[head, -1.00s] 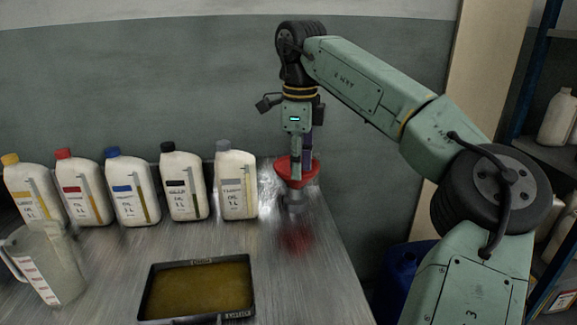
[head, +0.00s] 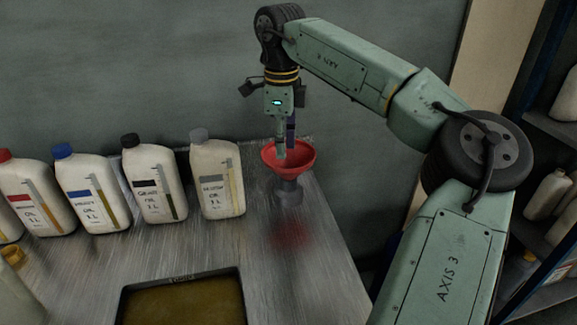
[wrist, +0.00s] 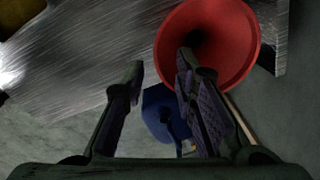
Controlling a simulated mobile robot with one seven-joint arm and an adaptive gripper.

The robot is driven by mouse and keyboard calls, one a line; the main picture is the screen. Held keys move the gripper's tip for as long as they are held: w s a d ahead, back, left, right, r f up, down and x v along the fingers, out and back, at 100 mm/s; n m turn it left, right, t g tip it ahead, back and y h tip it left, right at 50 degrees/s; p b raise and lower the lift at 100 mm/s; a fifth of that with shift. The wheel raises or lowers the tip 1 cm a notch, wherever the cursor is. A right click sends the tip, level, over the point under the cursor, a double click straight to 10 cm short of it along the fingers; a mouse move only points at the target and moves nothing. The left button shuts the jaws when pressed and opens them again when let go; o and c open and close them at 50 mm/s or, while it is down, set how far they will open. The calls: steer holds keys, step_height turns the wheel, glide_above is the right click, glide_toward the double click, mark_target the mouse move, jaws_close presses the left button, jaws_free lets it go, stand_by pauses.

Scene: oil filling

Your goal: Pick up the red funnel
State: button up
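The red funnel (head: 303,158) stands upright, wide mouth up, in a grey neck or holder (head: 289,192) near the table's right edge. My gripper (head: 286,148) points down over the funnel. In the head view one finger overlaps the funnel's mouth and the other is near its back rim. In the wrist view the funnel (wrist: 225,38) is at the upper right. My gripper (wrist: 160,70) shows a clear gap between its fingers. The right finger overlaps the funnel's mouth, and the left finger is outside its rim. Whether either finger touches the funnel cannot be told.
Several oil bottles (head: 217,180) stand in a row left of the funnel. A dark tray (head: 238,290) of brownish oil lies at the front. The metal table (head: 215,245) is bare between them. A shelf (head: 560,130) with pale bottles stands at the right.

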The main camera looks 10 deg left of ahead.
mark_target(289, 170)
steer(key=shift+s+f+p, duration=0.1)
steer(key=shift+f+p, duration=0.9)
steer(key=shift+f, duration=1.8)
steer(key=shift+c, duration=0.2)
jaws_close()
